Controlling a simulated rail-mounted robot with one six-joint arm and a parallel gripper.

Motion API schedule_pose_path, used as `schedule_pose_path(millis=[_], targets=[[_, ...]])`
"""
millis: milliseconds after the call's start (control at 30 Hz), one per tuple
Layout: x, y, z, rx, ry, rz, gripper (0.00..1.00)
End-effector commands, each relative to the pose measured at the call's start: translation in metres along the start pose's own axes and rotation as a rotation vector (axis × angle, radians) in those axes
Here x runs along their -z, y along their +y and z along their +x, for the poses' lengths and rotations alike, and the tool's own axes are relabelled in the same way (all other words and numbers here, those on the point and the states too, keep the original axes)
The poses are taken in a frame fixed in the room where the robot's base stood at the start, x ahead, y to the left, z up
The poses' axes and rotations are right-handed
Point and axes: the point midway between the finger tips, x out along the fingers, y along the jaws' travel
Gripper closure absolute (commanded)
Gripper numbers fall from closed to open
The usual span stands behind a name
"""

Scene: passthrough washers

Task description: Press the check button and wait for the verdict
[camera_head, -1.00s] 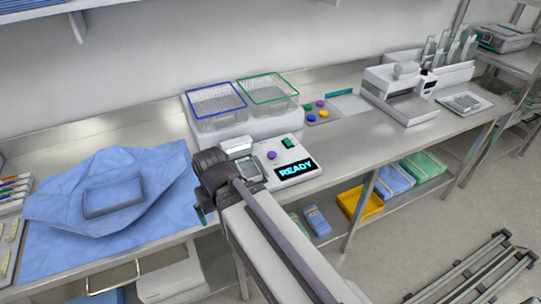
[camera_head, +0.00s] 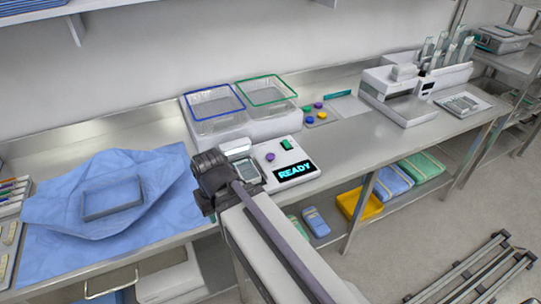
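The white check device (camera_head: 306,178) sits on the steel bench right of my arm's end. Its dark display (camera_head: 293,171) reads READY in cyan letters. A green square button (camera_head: 285,142) and a round purple button (camera_head: 270,157) are on its top; I cannot read a label on either. A small grey-framed chamber (camera_head: 246,171) with a raised clear lid (camera_head: 237,147) is at the device's left, partly behind my arm. My gripper (camera_head: 208,180) is at the device's left front, apart from both buttons. Its fingers are hidden or too small to tell.
A blue wrap with a grey tray (camera_head: 113,200) lies on the left. Blue-rimmed (camera_head: 213,103) and green-rimmed (camera_head: 266,91) baskets stand behind the device. Colored buttons (camera_head: 313,111) sit on a panel to the right. A white machine (camera_head: 398,94) stands farther right. Bench between is clear.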

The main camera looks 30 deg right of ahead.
Motion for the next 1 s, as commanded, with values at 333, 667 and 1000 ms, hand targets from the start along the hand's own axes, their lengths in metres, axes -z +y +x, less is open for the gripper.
schedule_pose_path(millis=[333,667,1000], targets=[[0.0,0.0,0.0,0.0,0.0,0.0,0.98],[0.0,0.0,0.0,0.0,0.0,0.0,1.0],[0.0,0.0,0.0,0.0,0.0,0.0,1.0]])
